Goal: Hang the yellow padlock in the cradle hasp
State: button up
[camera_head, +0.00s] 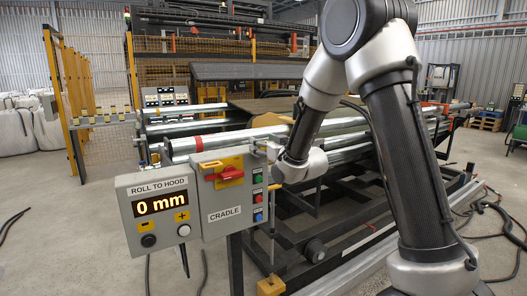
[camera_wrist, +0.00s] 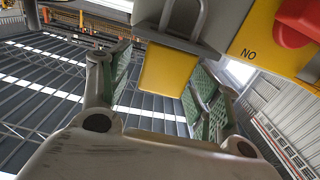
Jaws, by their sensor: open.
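The yellow padlock (camera_wrist: 168,71) shows in the wrist view between the two green-padded fingers of my gripper (camera_wrist: 161,76). The fingers are open, with a visible gap on its left side; its right edge is close to the right finger. A grey shackle (camera_wrist: 202,18) shows above the yellow body, in front of a grey surface. I cannot tell whether the shackle passes through the hasp. In the head view my gripper is at the right edge of the CRADLE box (camera_head: 222,214), and the padlock cannot be made out. The hasp itself is not clear in either view.
The CRADLE box carries a red rotary handle (camera_head: 224,174) on a yellow plate, which also shows close by in the wrist view (camera_wrist: 263,32). A display box (camera_head: 160,207) reading 0 mm adjoins it at left. Metal rollers (camera_head: 225,140) and a dark frame lie behind.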

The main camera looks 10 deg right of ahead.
jog(key=c, duration=1.2)
jog(key=shift+o, duration=0.2)
